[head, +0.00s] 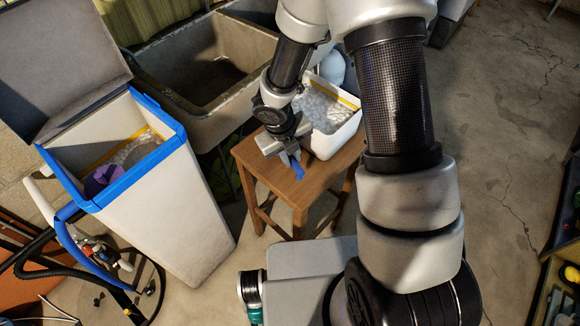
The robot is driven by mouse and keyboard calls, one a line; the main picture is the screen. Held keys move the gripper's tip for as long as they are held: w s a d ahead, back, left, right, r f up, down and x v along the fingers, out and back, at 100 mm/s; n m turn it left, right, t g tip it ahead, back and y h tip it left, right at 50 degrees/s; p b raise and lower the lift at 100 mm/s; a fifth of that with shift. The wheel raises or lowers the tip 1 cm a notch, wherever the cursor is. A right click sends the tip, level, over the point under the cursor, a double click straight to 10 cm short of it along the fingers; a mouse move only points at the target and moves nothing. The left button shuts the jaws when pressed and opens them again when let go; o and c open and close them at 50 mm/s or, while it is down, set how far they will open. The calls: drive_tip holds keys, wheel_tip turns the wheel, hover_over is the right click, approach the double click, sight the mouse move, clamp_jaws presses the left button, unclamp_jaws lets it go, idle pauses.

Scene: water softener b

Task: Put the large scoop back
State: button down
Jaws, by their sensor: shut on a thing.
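My gripper (291,160) points down over the wooden stool (292,192), just in front of a white tub. It is shut on a small blue piece (298,171) that shows at its fingertips. This may be part of the large scoop; most of its shape is hidden or too small to tell, and I cannot tell whether it touches the stool. The white tub (342,138) stands on the stool and holds white granules (322,107). A purple rounded thing (103,180), perhaps another scoop, lies inside the tall blue-rimmed softener cabinet (185,215).
The cabinet's grey lid (60,60) stands open at the upper left. A stone sink (165,85) is behind the stool. Hoses and fittings (90,245) crowd the lower left. Shelving (560,265) is at the right edge. The concrete floor (500,120) at right is clear.

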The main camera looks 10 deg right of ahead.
drive_tip(key=shift+s+a+b+x, duration=0.1)
drive_tip(key=shift+b+x, duration=0.15)
drive_tip(key=shift+x, duration=0.45)
drive_tip(key=shift+s+a+b+x, duration=0.15)
drive_tip(key=shift+b+x, duration=0.1)
drive_tip(key=shift+x, duration=0.5)
drive_tip(key=shift+s+a+b+x, duration=0.1)
drive_tip(key=shift+b+x, duration=0.15)
drive_tip(key=shift+x, duration=0.45)
drive_tip(key=shift+f, duration=0.15)
drive_tip(key=shift+f, duration=0.2)
drive_tip(key=c, duration=1.7)
unclamp_jaws()
drive_tip(key=shift+r, duration=0.1)
drive_tip(key=shift+o, duration=0.2)
